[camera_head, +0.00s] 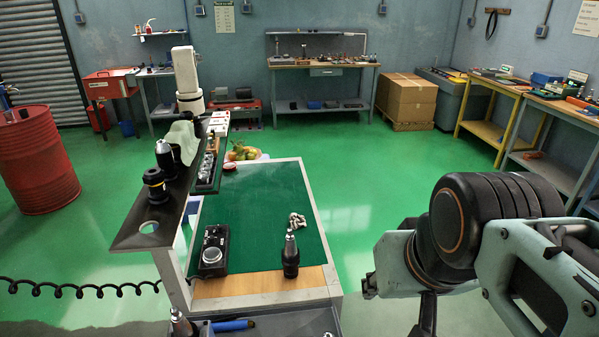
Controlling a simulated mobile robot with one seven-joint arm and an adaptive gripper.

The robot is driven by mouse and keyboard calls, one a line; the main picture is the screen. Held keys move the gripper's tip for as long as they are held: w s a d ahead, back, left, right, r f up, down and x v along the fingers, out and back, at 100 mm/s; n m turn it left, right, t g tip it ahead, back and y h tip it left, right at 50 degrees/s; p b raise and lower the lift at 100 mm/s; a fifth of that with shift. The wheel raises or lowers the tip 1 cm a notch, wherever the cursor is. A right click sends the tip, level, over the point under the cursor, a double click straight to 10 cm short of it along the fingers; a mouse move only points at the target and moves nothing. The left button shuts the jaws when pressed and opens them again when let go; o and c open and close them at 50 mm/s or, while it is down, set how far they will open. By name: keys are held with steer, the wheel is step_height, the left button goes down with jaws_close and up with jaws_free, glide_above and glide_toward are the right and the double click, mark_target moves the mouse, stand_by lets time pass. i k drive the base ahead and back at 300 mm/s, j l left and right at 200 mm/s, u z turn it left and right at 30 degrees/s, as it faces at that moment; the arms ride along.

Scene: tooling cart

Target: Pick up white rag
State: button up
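A pale, whitish cloth (184,138), which looks like the white rag, is draped over the narrow dark upper shelf (137,228) at the left of the cart. It hangs beside a black tool holder (165,158). A small crumpled white-and-dark item (297,220) lies on the green cart top (262,205); I cannot tell what it is. My arm fills the lower right, well apart from the cloth. I cannot make out the fingertips of my gripper.
A dark cylindrical tool holder (290,256) stands on the cart's front edge, and a black box with a knob (213,250) lies at its left. Fruit (241,151) shows behind the cart top. A red barrel (37,160) stands left.

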mark_target(297, 221)
steer(key=l+u, duration=0.15)
steer(key=l, duration=0.2)
steer(key=i+l+u, duration=0.15)
steer(key=l, duration=0.25)
steer(key=i+l+u, duration=0.2)
steer(key=l, duration=0.15)
steer(key=l+u, duration=0.2)
steer(key=l, duration=0.15)
steer(key=i+l+u, duration=0.35)
steer(key=l, duration=0.35)
steer(key=i+l+u, duration=0.35)
steer(key=i+l, duration=0.2)
steer(key=l, duration=0.15)
